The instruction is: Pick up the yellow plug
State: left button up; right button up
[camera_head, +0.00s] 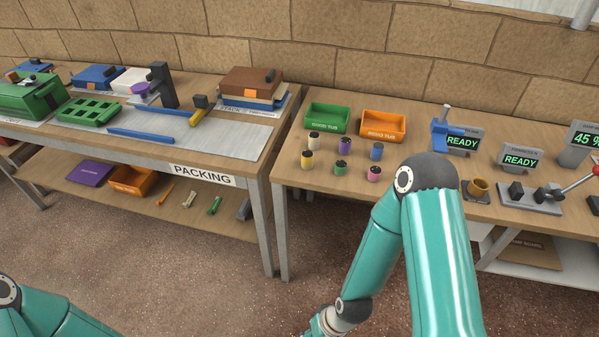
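The yellow plug (307,160) stands upright on the right-hand wooden table, at the front left of a small group of plugs. It has a dark lower part. A cream plug (313,140) stands just behind it and a green plug (340,167) to its right. My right arm bends down in front of the table, and its wrist runs to the bottom edge, well below the yellow plug; its fingers are not visible. Only a teal part of my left arm shows at the lower left, and its gripper is out of view. Nothing touches the yellow plug.
Purple (344,145), blue (377,152) and pink (374,174) plugs stand nearby. A green tub (327,118) and an orange tub (383,125) sit behind them. Display stands (520,158) and a lever fixture (540,198) are at right. The packing table (255,160) is at left.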

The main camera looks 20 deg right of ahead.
aim_at(307, 156)
jog(key=z, duration=0.15)
jog(key=i, duration=0.85)
jog(key=u, duration=0.05)
